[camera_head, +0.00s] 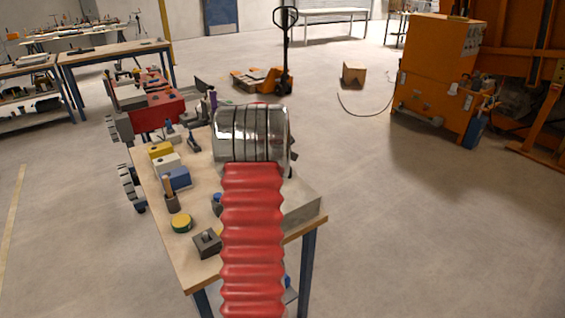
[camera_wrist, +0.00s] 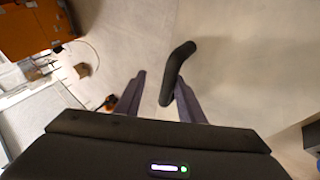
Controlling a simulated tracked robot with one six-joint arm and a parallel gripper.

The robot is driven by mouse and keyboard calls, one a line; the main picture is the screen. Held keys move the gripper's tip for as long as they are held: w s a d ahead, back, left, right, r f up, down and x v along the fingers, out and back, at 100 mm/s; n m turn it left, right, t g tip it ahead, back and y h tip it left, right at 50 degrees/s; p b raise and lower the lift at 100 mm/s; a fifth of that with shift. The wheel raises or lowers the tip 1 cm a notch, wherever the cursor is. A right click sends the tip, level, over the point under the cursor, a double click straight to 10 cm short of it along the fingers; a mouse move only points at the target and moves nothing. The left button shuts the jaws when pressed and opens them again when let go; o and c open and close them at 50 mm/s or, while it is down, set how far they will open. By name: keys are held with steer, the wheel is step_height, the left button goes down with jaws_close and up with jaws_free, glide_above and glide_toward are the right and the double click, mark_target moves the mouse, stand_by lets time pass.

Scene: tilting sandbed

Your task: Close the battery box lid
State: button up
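No battery box or lid can be made out with certainty. A grey box-like block (camera_head: 300,206) sits at the right edge of the wooden workbench, partly hidden by my red arm sleeve. In the wrist view the two dark fingers of my gripper (camera_wrist: 160,80) stand apart with floor visible between them. A black curved bar (camera_wrist: 178,70) shows at the right fingertip; I cannot tell whether it touches the finger. In the head view my gripper is hidden behind my arm.
The workbench (camera_head: 166,229) carries a yellow-topped round tin (camera_head: 181,223), a dark block (camera_head: 207,243) and yellow, white and blue (camera_head: 177,179) blocks. Behind are a red wheeled machine (camera_head: 160,112), a pallet jack (camera_head: 284,80) and an orange cabinet (camera_head: 432,75).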

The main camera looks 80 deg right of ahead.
steer(key=v, duration=1.3)
steer(key=shift+a+r, duration=0.2)
steer(key=shift+a, duration=0.1)
stand_by(0.6)
steer(key=s+a+f+m+y, duration=0.1)
steer(key=a+f+m+y, duration=0.1)
steer(key=a+f, duration=0.3)
steer(key=w+a+r+n+t+y, duration=0.1)
steer(key=w+a, duration=0.3)
steer(key=a, duration=0.7)
steer(key=w+a+r+y, duration=0.1)
steer(key=w+a, duration=0.3)
steer(key=a, duration=0.7)
steer(key=w+a+r+n+t+y, duration=0.15)
steer(key=w+a, duration=0.25)
steer(key=a, duration=0.7)
steer(key=a+r+n+t+y, duration=0.1)
steer(key=a+r+n+t, duration=0.1)
steer(key=a, duration=1.2)
steer(key=a+r+n+t+y, duration=0.1)
steer(key=a+r+n, duration=0.2)
steer(key=a, duration=1.2)
steer(key=shift+n+t, duration=0.35)
steer(key=shift+n, duration=0.3)
steer(key=shift+s+y, duration=0.2)
steer(key=shift+y, duration=0.05)
